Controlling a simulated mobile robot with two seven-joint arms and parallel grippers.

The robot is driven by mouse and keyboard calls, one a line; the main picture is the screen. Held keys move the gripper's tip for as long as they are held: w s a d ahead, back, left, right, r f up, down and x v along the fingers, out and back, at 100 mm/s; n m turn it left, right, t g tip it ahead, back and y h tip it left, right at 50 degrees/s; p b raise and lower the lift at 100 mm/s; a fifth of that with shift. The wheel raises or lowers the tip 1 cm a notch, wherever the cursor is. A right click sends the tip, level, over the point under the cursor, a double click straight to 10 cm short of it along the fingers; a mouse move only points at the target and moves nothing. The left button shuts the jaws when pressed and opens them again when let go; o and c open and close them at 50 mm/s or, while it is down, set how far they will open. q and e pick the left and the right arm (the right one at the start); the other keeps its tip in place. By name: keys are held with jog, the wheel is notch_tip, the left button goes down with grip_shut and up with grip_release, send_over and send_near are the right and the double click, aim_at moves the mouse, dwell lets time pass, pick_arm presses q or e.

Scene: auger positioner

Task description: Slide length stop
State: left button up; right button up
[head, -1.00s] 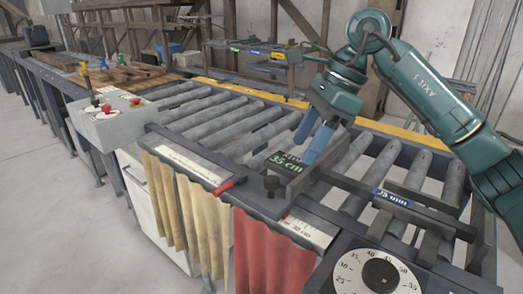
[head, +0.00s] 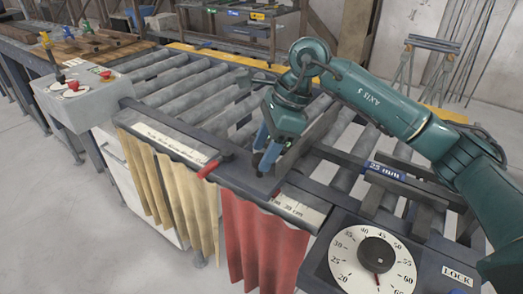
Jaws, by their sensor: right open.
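The length stop is a dark plate with an upright bar (head: 312,138) on the front rail of the roller table. Its red pointer (head: 208,168) lies over the white ruler strip (head: 172,146). My right gripper (head: 264,165) is open and points down, its blue fingers low over the stop's base at the small dark knob, which they mostly hide. I cannot tell whether the fingers touch the knob. The stop's green-lettered label is hidden behind the gripper. My left gripper is not in view.
A dial (head: 372,262) with numbers and a LOCK label stands at the front right. A dark bar labelled 25 mm (head: 385,171) lies over the rollers. A control box (head: 82,97) with red buttons is at left. Red (head: 258,240) and tan curtains hang below the rail.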

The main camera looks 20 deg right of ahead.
jog(key=shift+x, duration=0.85)
jog(key=shift+c, duration=0.2)
grip_shut()
